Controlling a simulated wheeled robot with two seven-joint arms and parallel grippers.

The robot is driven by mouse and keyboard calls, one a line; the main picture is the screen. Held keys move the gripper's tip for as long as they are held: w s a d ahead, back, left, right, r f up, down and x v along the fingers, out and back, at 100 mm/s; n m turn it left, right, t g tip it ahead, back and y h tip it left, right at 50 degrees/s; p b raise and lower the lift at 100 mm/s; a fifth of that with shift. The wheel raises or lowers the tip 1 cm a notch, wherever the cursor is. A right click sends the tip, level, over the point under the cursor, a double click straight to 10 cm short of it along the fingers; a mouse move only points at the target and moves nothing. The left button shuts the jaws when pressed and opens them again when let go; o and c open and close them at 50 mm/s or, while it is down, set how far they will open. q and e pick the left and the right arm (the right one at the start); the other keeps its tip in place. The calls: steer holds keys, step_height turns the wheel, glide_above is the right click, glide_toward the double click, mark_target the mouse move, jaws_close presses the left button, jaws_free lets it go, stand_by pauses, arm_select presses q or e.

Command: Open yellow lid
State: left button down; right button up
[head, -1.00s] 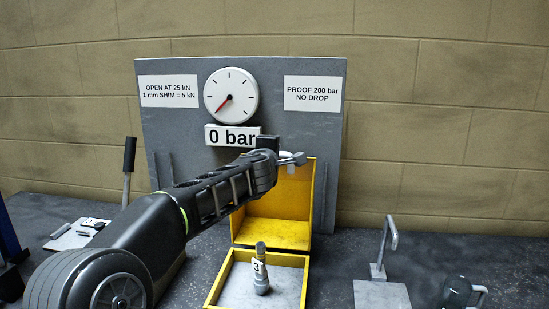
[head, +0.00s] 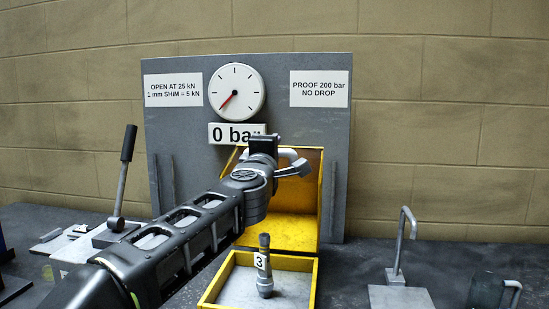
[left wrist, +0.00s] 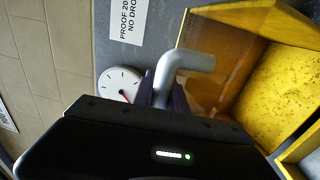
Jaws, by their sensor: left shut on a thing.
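The yellow lid (head: 325,195) stands raised behind a shallow yellow-rimmed tray (head: 313,285), its hollow side facing me. In the left wrist view the lid (left wrist: 262,22) shows a yellow rim and an amber see-through pane. My left gripper (head: 290,164) is at the lid's upper part, shut on a grey bent handle (left wrist: 190,61). The handle lies beside the pane; its exact joint to the lid is hidden. The gripper and forearm cover the lid's left side. My right gripper is in neither view.
A grey fitting marked 3 (head: 264,268) stands upright in the tray. Behind is a grey panel with a gauge (head: 237,91) and a "0 bar" sign (head: 228,134). A black-gripped lever (head: 128,145) stands left; a bent grey rod (head: 404,235) stands right.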

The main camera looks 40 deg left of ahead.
arm_select(q)
steer(key=c, duration=1.6)
jaws_free()
steer(key=shift+s, duration=0.1)
steer(key=v, duration=0.7)
steer(key=shift+s+d, duration=0.2)
